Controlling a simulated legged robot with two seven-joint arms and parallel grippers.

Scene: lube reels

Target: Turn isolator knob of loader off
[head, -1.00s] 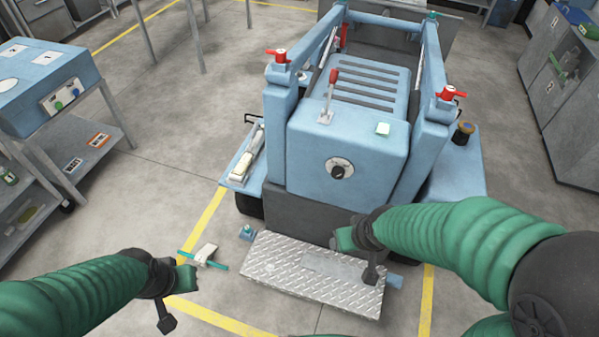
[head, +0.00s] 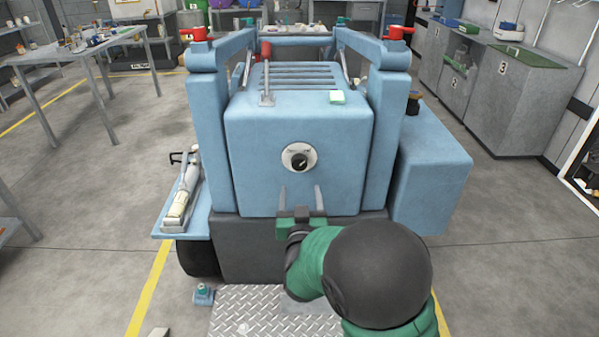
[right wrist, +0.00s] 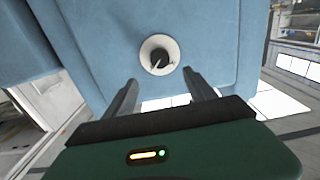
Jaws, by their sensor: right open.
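The isolator knob (head: 299,159) is a black knob on a round pale plate on the front face of the blue loader (head: 250,185). It also shows in the right wrist view (right wrist: 159,59), beyond the fingertips and roughly centred between them. A light mark on the knob points at a slant. My right gripper (head: 301,192) is open and empty, just below the knob in the head view, fingers pointing toward the loader. The fingers (right wrist: 163,88) are apart from the knob and touch nothing that I can see. My left gripper is not in view.
Red-handled parts (head: 196,34) top the loader's side posts. Grey cabinets (head: 500,95) stand at the right.

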